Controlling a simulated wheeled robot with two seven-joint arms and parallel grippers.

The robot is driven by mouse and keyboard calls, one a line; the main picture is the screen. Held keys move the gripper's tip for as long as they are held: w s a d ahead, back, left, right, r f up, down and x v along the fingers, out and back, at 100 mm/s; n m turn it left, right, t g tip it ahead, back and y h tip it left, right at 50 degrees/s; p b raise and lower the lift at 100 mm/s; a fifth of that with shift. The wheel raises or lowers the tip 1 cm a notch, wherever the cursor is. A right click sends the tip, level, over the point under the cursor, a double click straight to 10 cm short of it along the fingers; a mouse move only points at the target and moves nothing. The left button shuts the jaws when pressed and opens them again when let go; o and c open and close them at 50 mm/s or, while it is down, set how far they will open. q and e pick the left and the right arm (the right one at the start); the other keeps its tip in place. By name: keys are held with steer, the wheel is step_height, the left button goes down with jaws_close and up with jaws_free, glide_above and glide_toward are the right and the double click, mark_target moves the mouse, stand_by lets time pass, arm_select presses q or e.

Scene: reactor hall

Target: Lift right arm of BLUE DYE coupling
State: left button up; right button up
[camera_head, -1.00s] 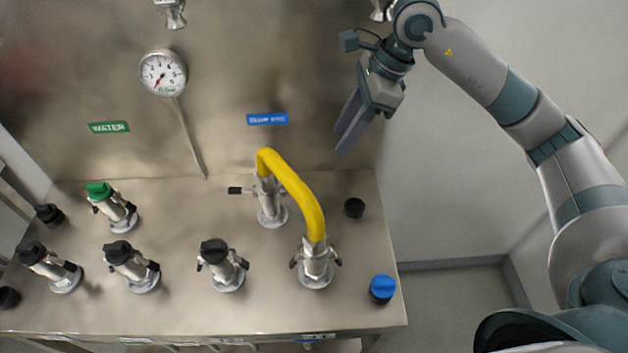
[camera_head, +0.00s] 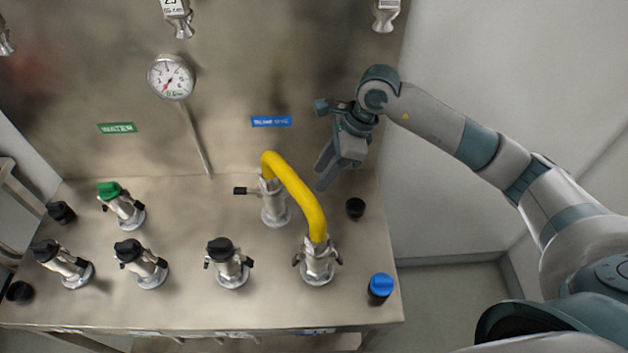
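The BLUE DYE coupling (camera_head: 274,205) stands on the steel bench below a blue label (camera_head: 271,121). A dark lever arm sticks out to its left; its right side is hidden behind the yellow hose (camera_head: 297,195). The hose arches from this coupling to a front coupling (camera_head: 317,264), whose two small lever arms hang at its sides. My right gripper (camera_head: 322,182) hangs above the bench, right of the yellow hose and apart from it, fingers pointing down-left. The fingers overlap in this view, so their gap is unclear. My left gripper is not in view.
A black cap (camera_head: 355,208) and a blue cap (camera_head: 380,288) sit on the bench's right side. Several capped couplings stand at left, one with a green cap (camera_head: 110,190). A gauge (camera_head: 171,77) is on the steel back wall. The bench's right edge is near the blue cap.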

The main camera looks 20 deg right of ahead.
steer(key=shift+p+x, duration=0.75)
steer(key=shift+x, duration=2.25)
steer(key=shift+c, duration=0.6)
steer(key=shift+r, duration=0.1)
jaws_close()
